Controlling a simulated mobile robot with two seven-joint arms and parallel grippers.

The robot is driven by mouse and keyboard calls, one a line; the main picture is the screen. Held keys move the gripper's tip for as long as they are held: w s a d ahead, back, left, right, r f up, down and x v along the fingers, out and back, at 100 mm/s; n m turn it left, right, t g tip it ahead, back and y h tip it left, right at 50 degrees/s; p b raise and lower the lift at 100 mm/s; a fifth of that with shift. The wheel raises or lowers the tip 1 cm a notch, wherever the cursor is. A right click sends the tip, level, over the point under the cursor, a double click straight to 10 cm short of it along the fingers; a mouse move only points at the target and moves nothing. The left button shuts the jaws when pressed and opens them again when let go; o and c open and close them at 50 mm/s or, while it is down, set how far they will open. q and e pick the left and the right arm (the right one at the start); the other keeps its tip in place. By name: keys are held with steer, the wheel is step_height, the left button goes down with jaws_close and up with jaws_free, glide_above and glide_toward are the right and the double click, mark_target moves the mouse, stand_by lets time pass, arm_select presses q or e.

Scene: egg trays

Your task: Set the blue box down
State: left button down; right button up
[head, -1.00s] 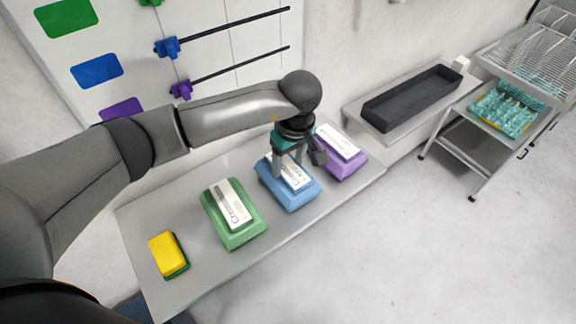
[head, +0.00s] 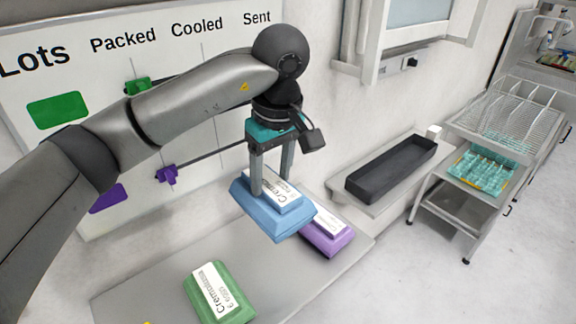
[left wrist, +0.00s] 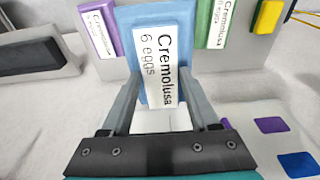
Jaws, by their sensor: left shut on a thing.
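The blue box (head: 268,217) with a white label reading Cremolusa hangs from my left gripper (head: 271,190). The gripper is shut on it, and the box is raised above the grey table (head: 150,290). In the left wrist view the blue box (left wrist: 135,30) lies between the two fingers of the left gripper (left wrist: 160,115), its label facing the camera. In the head view the box partly covers the purple box behind it. My right gripper is not in view.
A green box (head: 243,312) and a purple box (head: 328,245) stand on the table. A black tray (head: 375,190) sits on a shelf to the right. A whiteboard (head: 215,45) hangs behind. A yellow block (left wrist: 268,15) shows in the left wrist view.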

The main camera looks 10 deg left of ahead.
arm_select(q)
steer(key=shift+r, duration=0.2)
steer(key=shift+f, duration=0.15)
steer(key=s+a+f+m+h+b, duration=0.1)
steer(key=s+a+f+m+b, duration=0.1)
steer(key=s+f+m+b, duration=0.5)
steer(key=m, duration=0.3)
steer(key=shift+a+t, duration=0.3)
steer(key=shift+a, duration=0.1)
